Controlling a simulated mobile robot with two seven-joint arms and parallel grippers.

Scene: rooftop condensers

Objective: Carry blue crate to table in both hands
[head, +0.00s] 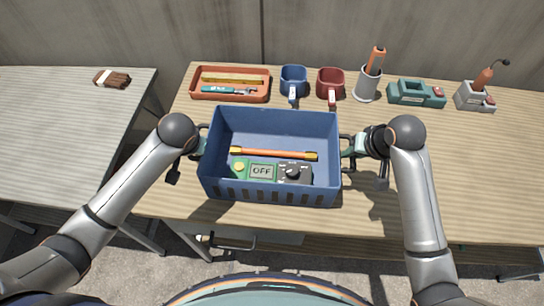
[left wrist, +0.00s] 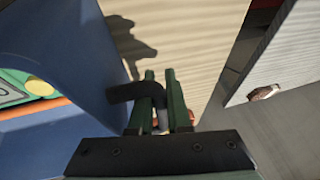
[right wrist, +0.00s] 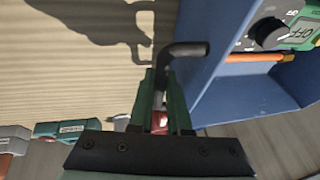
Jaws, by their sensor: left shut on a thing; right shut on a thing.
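The blue crate (head: 270,195) is over the front part of the wooden table (head: 460,165), looking level. I cannot tell whether its bottom touches the top. In it lie an orange rod with yellow ends (head: 274,154) and a green meter (head: 262,171) with a dark dial and a display reading OFF. My left gripper (head: 198,145) is shut on the crate's left handle, a dark bar in the left wrist view (left wrist: 125,93). My right gripper (head: 350,150) is shut on the right handle, seen in the right wrist view (right wrist: 185,50).
Along the table's back stand an orange tray (head: 230,97) with tools, a blue mug (head: 293,80), a red mug (head: 330,84), a grey holder (head: 367,86), a green device (head: 416,93) and a soldering stand (head: 474,97). The right side is clear. A grey table (head: 60,130) holds a brush (head: 112,79).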

